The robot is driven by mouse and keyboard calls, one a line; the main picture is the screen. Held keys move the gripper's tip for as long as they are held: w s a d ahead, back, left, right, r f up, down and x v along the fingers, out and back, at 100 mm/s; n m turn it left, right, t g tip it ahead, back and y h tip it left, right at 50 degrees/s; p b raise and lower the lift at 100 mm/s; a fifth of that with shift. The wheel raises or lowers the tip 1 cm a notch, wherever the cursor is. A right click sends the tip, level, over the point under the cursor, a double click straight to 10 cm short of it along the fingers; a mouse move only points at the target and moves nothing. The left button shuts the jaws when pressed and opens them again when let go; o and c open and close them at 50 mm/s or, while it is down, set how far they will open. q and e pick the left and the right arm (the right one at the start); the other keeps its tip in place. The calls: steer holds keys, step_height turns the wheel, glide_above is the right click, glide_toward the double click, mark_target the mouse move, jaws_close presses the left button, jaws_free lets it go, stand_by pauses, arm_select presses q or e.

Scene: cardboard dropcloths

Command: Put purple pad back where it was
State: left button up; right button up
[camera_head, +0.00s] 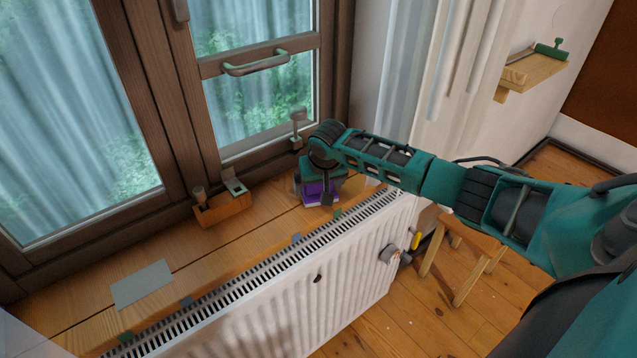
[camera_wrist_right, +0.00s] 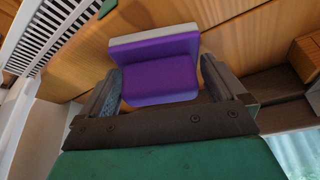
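The purple pad (camera_head: 318,192) is at the window sill, below my right gripper (camera_head: 323,192). In the right wrist view the purple pad (camera_wrist_right: 158,75) has a pale grey strip along its far edge. It sits between the two spread fingers of my right gripper (camera_wrist_right: 162,75), close to both. I cannot tell whether the fingers press on it. The gripper partly covers the pad in the head view. My left gripper is not in view.
A wooden block with tools (camera_head: 222,208) stands on the sill (camera_head: 85,308) to the left. A grey sheet (camera_head: 142,284) lies nearer. A white radiator (camera_head: 300,300) runs along the front edge. The window (camera_head: 75,120) rises behind. The sill between sheet and pad is mostly clear.

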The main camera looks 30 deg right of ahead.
steer(key=shift+r, duration=0.3)
steer(key=p+v, duration=0.2)
steer(key=v, duration=0.9)
steer(key=s+a+f+n+t+y, duration=0.2)
steer(key=s+a+f, duration=0.2)
steer(key=a+f, duration=0.25)
steer(key=s+a+f+n+t+y, duration=0.1)
steer(key=s+a+f+n+y, duration=0.15)
steer(key=s+a+f, duration=0.45)
steer(key=s+a+t, duration=0.1)
steer(key=s, duration=0.2)
steer(key=s+f+n+t, duration=0.1)
steer(key=s, duration=0.3)
steer(key=s+a+t+h, duration=0.1)
steer(key=s, duration=0.2)
steer(key=shift+s+a+f+n, duration=0.25)
steer(key=shift+s+a+n, duration=0.05)
steer(key=shift+s+n, duration=0.1)
